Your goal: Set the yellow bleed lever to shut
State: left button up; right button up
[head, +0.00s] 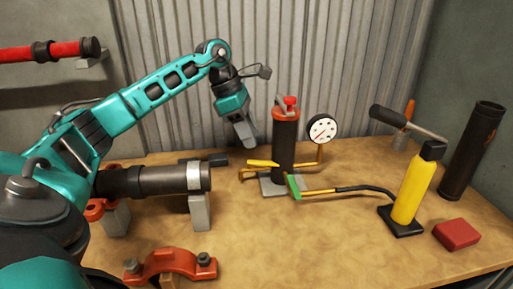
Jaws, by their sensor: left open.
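The yellow bleed lever (262,163) sits low on the left side of the dark upright riser (285,150) and lies about level, pointing left. A brass fitting shows below it. My left gripper (248,143) is open and empty, pointing down, above the lever and a little to its left, apart from it. The riser hides nothing of the lever's left end. My right gripper is not in view.
A gauge (322,129) stands right of the riser. A green-handled valve (293,187) joins a hose to a yellow hand pump (413,190). A horizontal pipe (160,180) lies left, with an orange clamp (172,264) in front. A red block (456,234) lies right. The front middle is clear.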

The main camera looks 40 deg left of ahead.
pick_arm(q)
jog(key=v, duration=0.6)
jog(key=shift+r, duration=0.25)
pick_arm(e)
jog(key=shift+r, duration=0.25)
